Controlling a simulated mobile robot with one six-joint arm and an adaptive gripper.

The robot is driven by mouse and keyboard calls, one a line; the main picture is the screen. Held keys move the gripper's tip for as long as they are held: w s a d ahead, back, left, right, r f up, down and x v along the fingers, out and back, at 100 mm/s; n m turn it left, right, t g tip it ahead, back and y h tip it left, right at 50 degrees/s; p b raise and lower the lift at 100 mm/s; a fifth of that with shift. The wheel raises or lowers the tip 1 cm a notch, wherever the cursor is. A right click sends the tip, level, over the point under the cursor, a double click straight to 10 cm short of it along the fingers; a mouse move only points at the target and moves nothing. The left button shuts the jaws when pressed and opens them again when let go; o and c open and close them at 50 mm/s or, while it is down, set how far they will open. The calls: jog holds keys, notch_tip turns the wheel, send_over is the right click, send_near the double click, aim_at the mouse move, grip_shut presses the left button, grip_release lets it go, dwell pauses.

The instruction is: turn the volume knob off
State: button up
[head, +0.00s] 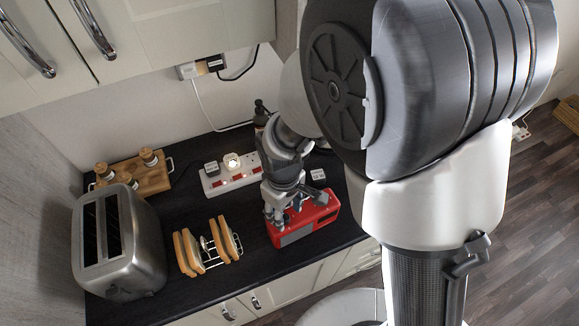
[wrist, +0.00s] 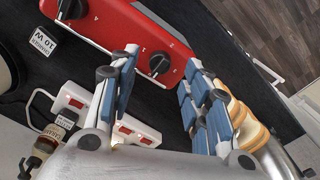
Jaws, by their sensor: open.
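A red radio-like box (head: 302,228) lies on the dark worktop, partly hidden by my gripper (head: 287,208) in the head view. In the wrist view the red box (wrist: 112,22) shows two black knobs. One knob (wrist: 160,64) has small white marks around it and lies between the fingertip ends in the picture. My open gripper (wrist: 161,72) has blue-padded fingers either side of the nearer knob; contact cannot be told.
A toast rack (head: 208,248) with toast stands left of the red box, and a steel toaster (head: 118,245) farther left. A white power strip (head: 231,174) with a plug lies behind. Small labelled blocks (head: 317,175) stand nearby. The worktop's front edge is close to the box.

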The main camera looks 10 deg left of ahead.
aim_at(285, 218)
jog(key=shift+f, duration=1.3)
jog(key=shift+c, duration=0.4)
grip_shut()
jog(key=shift+m, duration=0.7)
jog(key=shift+o, duration=0.4)
grip_release()
